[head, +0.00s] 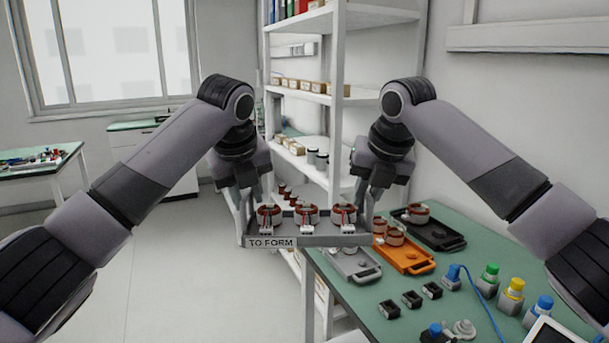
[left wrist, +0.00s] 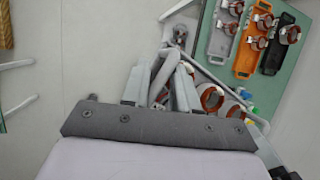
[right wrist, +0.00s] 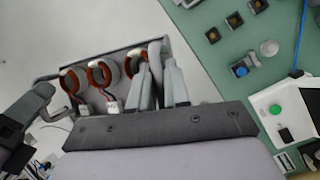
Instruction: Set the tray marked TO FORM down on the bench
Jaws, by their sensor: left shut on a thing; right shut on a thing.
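The grey tray marked TO FORM (head: 318,241) is held up in the air between my two grippers and looks about level. Three copper-wound stators, at left (head: 268,215), middle (head: 307,215) and right (head: 344,216), stand on it. My left gripper (head: 243,226) is shut on its left end, my right gripper (head: 366,218) on its right end. The wrist views show the left fingers (left wrist: 165,85) and right fingers (right wrist: 160,88) at the tray; its gripped edges are partly hidden. The green bench (head: 385,330) is at the lower right; the tray appears mostly left of it.
On the bench are a grey tray (head: 350,267), an orange tray (head: 405,257) and a black tray (head: 440,237), plus small black blocks (head: 411,299) and colour-capped fittings (head: 512,296). A white shelf unit (head: 338,90) stands behind. Open floor (head: 190,270) lies left.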

